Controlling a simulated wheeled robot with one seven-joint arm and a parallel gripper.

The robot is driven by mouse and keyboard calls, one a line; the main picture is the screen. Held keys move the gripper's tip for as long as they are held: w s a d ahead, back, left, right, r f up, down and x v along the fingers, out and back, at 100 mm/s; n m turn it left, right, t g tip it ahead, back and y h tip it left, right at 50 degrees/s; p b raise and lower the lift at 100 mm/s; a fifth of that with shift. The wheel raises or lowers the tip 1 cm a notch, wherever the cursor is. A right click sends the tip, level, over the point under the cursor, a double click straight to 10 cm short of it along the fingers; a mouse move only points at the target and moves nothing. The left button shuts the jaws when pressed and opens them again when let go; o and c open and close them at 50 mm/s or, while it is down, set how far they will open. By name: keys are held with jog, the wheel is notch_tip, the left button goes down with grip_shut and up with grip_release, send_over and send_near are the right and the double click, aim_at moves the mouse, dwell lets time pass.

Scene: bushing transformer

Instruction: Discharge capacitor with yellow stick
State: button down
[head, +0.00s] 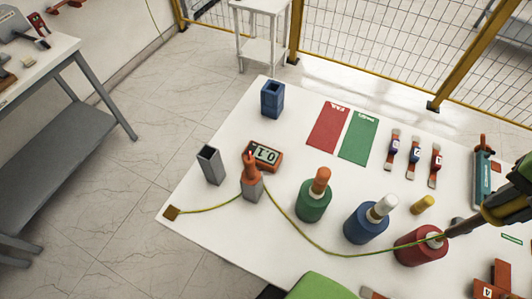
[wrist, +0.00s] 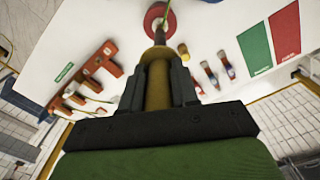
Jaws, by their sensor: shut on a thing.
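My gripper (wrist: 158,88) is shut on the yellow stick (wrist: 157,98) and points its dark tip toward the red capacitor (wrist: 156,13). In the head view my gripper (head: 490,213) enters from the right edge, and the stick's dark end (head: 460,227) reaches the red capacitor (head: 418,249) near its pale top. I cannot tell whether the tip touches it. A blue capacitor (head: 365,223) with a white top and a green capacitor (head: 313,203) with an orange top stand to the left. A yellow-green wire (head: 310,238) runs to the red capacitor's top.
An orange meter (head: 264,155), an orange-handled piece in a grey holder (head: 252,187), an empty grey holder (head: 210,166) and a blue holder (head: 272,99) stand left. Red (head: 328,127) and green (head: 359,136) mats lie behind. A small yellow cylinder (head: 423,204) stands near the stick.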

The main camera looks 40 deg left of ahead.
jog(key=shift+r, duration=0.1)
dwell(0.4)
notch_tip(320, 180, up, 7)
jog(key=p, duration=0.7)
jog(key=shift+r, duration=0.1)
jog(key=shift+f, duration=0.2)
